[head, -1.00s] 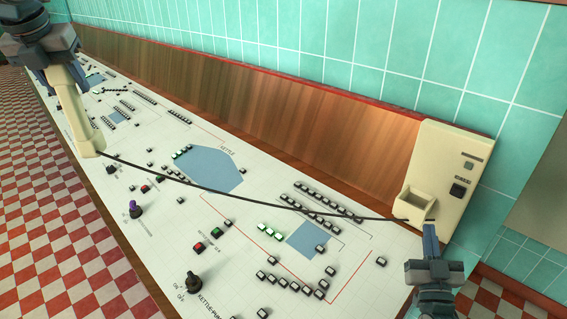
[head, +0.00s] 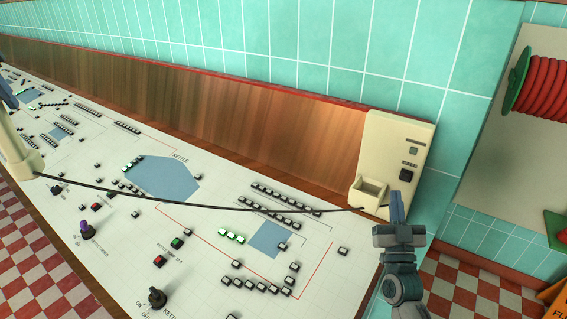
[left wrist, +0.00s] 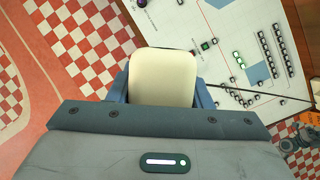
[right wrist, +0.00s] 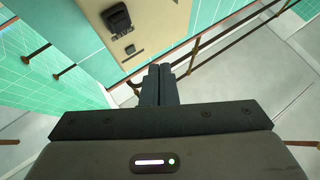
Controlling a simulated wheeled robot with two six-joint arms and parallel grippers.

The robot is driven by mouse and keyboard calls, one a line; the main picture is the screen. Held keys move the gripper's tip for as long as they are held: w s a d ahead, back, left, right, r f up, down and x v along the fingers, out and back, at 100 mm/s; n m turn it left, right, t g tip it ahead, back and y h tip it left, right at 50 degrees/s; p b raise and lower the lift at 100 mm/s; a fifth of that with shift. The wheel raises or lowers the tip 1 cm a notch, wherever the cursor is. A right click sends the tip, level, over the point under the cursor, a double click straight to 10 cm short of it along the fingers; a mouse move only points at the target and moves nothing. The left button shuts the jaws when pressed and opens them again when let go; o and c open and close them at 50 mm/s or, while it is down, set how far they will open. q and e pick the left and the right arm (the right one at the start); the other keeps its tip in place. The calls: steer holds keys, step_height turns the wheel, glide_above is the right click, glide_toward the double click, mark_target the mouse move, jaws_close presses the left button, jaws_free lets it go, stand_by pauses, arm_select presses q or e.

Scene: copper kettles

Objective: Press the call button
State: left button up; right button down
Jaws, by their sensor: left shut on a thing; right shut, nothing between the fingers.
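My left gripper (head: 6,98), cut by the left edge, is shut on a cream handset (left wrist: 163,78), with a dark cord (head: 200,207) running to the box.
The white control panel (head: 100,240) has several small buttons and knobs. An open cradle (head: 368,190) juts from the box's lower front. A red hose reel (head: 545,80) hangs at the right.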

mark_target(403, 187)
arm_select(q)
steer(key=shift+f, duration=0.3)
steer(key=shift+b, duration=0.3)
arm_select(e)
steer(key=shift+w+d, duration=0.85)
steer(key=shift+w, duration=0.25)
steer(key=shift+w+d, duration=0.8)
steer(key=shift+w, duration=0.25)
steer(key=shift+w+d, duration=0.1)
steer(key=shift+w, duration=0.05)
steer(key=shift+w+d, duration=0.15)
steer(key=shift+w, duration=0.05)
steer(key=shift+w+d, duration=0.2)
steer(key=shift+w, duration=0.05)
stand_by(0.5)
arm_select(q)
steer(key=shift+r, duration=0.1)
steer(key=shift+r+p, duration=0.3)
steer(key=shift+p, duration=0.1)
arm_select(e)
steer(key=shift+s+a, duration=0.45)
steer(key=shift+s, duration=0.2)
steer(key=shift+s+a, duration=0.1)
